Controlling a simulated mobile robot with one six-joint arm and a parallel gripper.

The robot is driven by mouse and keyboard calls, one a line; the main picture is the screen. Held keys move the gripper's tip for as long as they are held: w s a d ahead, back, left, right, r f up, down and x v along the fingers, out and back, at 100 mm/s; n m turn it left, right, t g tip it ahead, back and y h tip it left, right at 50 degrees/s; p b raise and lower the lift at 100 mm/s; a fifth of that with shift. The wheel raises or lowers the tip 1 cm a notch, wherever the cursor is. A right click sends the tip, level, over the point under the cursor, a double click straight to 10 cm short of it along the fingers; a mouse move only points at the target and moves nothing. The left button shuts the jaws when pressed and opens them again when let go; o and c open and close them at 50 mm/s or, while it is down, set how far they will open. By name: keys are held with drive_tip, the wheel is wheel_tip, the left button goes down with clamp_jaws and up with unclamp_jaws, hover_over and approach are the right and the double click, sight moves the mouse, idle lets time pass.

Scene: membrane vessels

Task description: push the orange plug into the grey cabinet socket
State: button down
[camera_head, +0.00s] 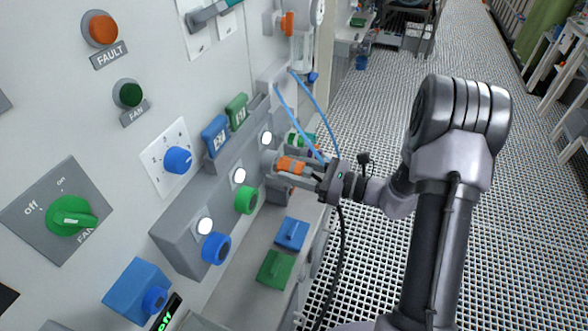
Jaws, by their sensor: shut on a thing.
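The orange plug (291,165) is held sideways at the end of my arm, with its front end toward the grey cabinet (60,140). My gripper (301,170) is shut on the plug from the right. The plug's front is at or very close to a grey round socket (269,161) on the cabinet's raised grey block. I cannot tell from this angle whether the plug is touching the socket or partly inside it. The gripper fingers hide the plug's rear.
Blue (216,247) and green (246,200) round plugs sit in the block below. Thin blue tubes (311,105) hang close to my gripper. Blue (291,234) and green (275,268) blocks lie on a ledge below. The grating floor on the right is open.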

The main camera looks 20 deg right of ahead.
drive_tip(key=shift+w+a, duration=0.35)
drive_tip(key=shift+a, duration=0.15)
idle(0.4)
drive_tip(key=c, duration=0.7)
unclamp_jaws()
drive_tip(key=shift+o, duration=0.2)
drive_tip(key=shift+d, duration=0.1)
drive_tip(key=p+v, duration=0.2)
drive_tip(key=v, duration=1.5)
drive_tip(key=shift+s, duration=0.15)
